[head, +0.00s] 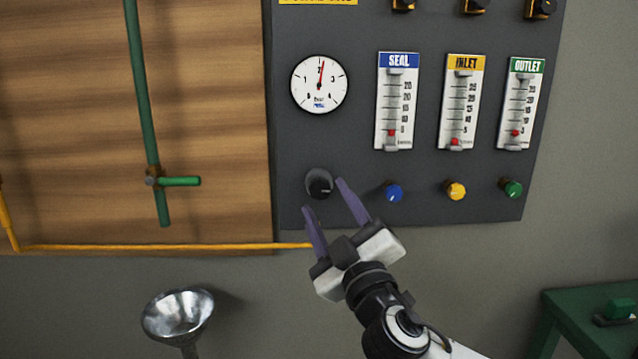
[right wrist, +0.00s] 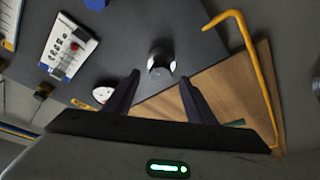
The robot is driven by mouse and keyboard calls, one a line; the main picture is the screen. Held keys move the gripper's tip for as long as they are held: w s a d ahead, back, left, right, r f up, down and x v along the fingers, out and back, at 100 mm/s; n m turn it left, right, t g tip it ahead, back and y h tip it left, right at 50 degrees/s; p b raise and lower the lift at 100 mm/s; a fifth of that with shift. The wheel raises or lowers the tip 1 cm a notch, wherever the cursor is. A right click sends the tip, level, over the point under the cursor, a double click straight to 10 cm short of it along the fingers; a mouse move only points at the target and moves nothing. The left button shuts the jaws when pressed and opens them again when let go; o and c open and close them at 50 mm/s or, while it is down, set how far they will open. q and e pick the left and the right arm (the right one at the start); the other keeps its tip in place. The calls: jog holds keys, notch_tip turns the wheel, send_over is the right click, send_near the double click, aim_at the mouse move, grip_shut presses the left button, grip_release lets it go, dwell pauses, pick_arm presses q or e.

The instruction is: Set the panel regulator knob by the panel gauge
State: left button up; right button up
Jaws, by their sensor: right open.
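The black panel regulator knob (head: 319,184) sits below the round white panel gauge (head: 319,84) on the dark panel. The gauge's red needle points almost straight up, close to the 2. My right gripper (head: 323,196) is open and empty, its two purple fingers pointing up at the knob from below. In the right wrist view the knob (right wrist: 161,66) shows centred just beyond the gap between the spread fingertips (right wrist: 160,76). No finger visibly touches it. The gauge (right wrist: 103,94) is partly hidden there by a finger. My left gripper is not in view.
Blue (head: 393,192), yellow (head: 456,190) and green (head: 511,188) knobs sit right of the regulator, under three flow meters. A yellow pipe (head: 160,246) runs at lower left. A metal funnel (head: 178,316) and a green table (head: 580,310) stand below.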

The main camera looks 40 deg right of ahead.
aim_at(320, 191)
jog(key=x, duration=0.4)
jog(key=shift+w+r+p, duration=0.1)
jog(key=shift+w+p, duration=0.05)
jog(key=shift+p, duration=0.25)
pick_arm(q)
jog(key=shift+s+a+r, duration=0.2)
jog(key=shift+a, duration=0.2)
pick_arm(e)
jog(key=shift+w+d, duration=0.2)
jog(key=shift+w, duration=0.3)
jog(key=c, duration=1)
jog(key=n+p, duration=0.1)
jog(key=n+y+p, duration=0.1)
jog(key=n+p, duration=0.1)
jog(key=shift+r+g, duration=0.25)
jog(key=shift+g, duration=0.05)
jog(key=shift+c, duration=0.2)
jog(key=shift+f+n+y+p, duration=0.2)
jog(key=shift+n+y+p, duration=0.15)
jog(key=shift+n, duration=0.15)
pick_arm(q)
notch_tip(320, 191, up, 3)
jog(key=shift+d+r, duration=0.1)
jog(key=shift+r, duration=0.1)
pick_arm(e)
jog(key=o, duration=1)
